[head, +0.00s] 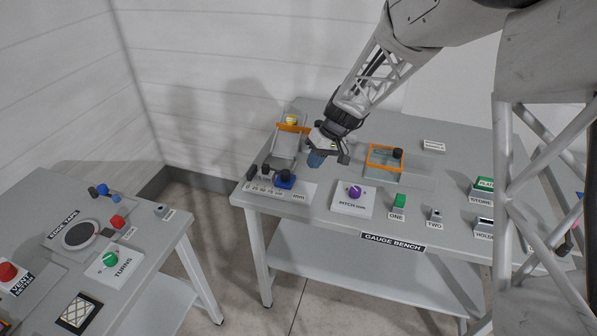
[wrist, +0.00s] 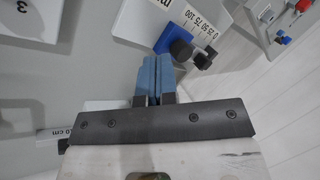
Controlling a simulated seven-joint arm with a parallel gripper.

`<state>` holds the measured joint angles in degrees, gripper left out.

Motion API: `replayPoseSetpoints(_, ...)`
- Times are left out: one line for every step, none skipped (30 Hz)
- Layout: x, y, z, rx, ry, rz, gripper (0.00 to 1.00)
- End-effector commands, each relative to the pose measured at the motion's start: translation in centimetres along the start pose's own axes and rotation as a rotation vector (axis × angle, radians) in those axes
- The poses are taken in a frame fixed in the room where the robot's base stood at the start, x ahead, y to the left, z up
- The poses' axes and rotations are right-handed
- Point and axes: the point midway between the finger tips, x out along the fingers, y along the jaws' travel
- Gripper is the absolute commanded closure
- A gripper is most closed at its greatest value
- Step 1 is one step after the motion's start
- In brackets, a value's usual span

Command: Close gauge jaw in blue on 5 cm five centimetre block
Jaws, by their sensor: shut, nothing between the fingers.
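The blue gauge jaw (head: 286,184) sits at the front left of the gauge bench, with a black knob on top. In the wrist view the blue jaw (wrist: 166,40) is just beyond my fingertips, beside a scale marked 0 to 100. A dark upright piece (head: 251,172) stands at the scale's left end, and a small dark piece (head: 266,170) stands between it and the jaw. I cannot tell which is the five centimetre block. My gripper (head: 316,160), with blue fingertips (wrist: 154,62), is shut and empty, above and right of the jaw, apart from it.
An orange-rimmed box (head: 384,172) with a black knob stands right of my gripper. A second table (head: 150,225) stands left, across a gap.

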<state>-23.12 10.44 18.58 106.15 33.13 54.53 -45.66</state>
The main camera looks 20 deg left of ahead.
Motion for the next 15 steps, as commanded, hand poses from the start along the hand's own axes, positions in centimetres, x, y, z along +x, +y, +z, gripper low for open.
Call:
replayPoseSetpoints(-0.6,0.8,0.5,0.074,0.033,-0.04,1.0)
replayPoseSetpoints(-0.8,1.3,0.8,0.119,0.053,-0.065,1.0)
replayPoseSetpoints(-1.2,1.7,1.0,0.174,0.079,-0.099,1.0)
replayPoseSetpoints(-1.5,2.1,1.2,0.216,0.098,-0.124,1.0)
replayPoseSetpoints(-1.7,2.4,1.4,0.255,0.116,-0.148,1.0)
replayPoseSetpoints(-2.1,2.9,1.6,0.303,0.139,-0.178,1.0)
replayPoseSetpoints(-2.3,3.2,1.8,0.337,0.156,-0.199,1.0)
replayPoseSetpoints(-2.5,3.5,1.9,0.368,0.171,-0.219,1.0)
replayPoseSetpoints(-2.9,3.9,2.0,0.404,0.19,-0.244,1.0)
replayPoseSetpoints(-3.1,4.1,2.1,0.428,0.203,-0.26,1.0)
replayPoseSetpoints(-3.3,4.3,2.2,0.448,0.213,-0.274,1.0)
replayPoseSetpoints(-3.5,4.5,2.2,0.473,0.226,-0.29,1.0)
replayPoseSetpoints(-3.7,4.7,2.3,0.488,0.234,-0.3,1.0)
replayPoseSetpoints(-3.8,4.8,2.3,0.5,0.241,-0.308,1.0)
replayPoseSetpoints(-3.9,5.0,2.4,0.511,0.247,-0.316,1.0)
